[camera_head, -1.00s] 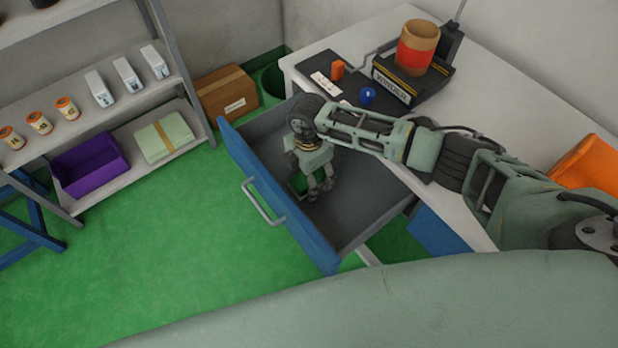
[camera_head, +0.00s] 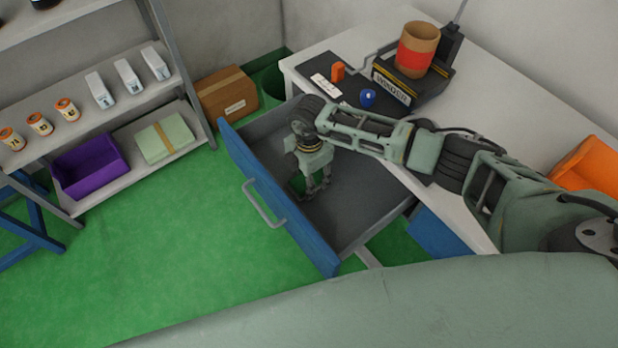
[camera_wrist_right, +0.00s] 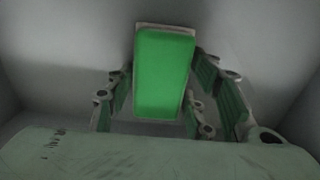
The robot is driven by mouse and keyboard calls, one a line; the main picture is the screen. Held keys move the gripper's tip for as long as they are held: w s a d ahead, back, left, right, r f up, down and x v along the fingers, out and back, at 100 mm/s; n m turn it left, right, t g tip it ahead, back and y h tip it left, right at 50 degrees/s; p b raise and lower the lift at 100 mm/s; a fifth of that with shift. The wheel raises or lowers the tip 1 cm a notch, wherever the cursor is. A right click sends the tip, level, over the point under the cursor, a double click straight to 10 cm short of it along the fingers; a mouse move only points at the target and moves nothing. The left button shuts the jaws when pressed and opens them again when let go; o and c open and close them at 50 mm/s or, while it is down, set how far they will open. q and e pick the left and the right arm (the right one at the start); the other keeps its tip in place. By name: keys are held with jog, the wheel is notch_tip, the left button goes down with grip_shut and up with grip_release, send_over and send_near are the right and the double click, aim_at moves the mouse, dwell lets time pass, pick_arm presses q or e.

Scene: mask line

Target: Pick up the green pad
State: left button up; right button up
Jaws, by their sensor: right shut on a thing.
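The green pad (camera_wrist_right: 164,72) is a bright green block with a pale rim, inside the open drawer. In the head view a dark green part of it (camera_head: 296,184) shows beside my fingers; the rest is hidden. My right gripper (camera_head: 314,189) reaches down into the drawer and is shut on the pad. In the right wrist view its fingers (camera_wrist_right: 163,98) stand on either side of the pad. I cannot tell whether the pad is clear of the drawer floor. My left gripper is not in view.
The blue-fronted drawer (camera_head: 282,200) has walls close around my gripper. The white desk (camera_head: 520,130) holds a winder (camera_head: 396,84), a blue knob (camera_head: 368,97) and an orange bin (camera_head: 590,165). Shelves (camera_head: 150,75) stand at left. The green floor (camera_head: 170,250) between is clear.

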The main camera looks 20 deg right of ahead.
jog(key=shift+r, duration=0.6)
notch_tip(320, 180, up, 3)
jog(key=shift+r, duration=0.1)
jog(key=s+d+r, duration=0.6)
jog(key=s+d, duration=0.1)
jog(key=s, duration=0.2)
jog(key=shift+r, duration=0.25)
jog(key=shift+s+d, duration=0.1)
jog(key=o, duration=0.6)
jog(key=c, duration=0.5)
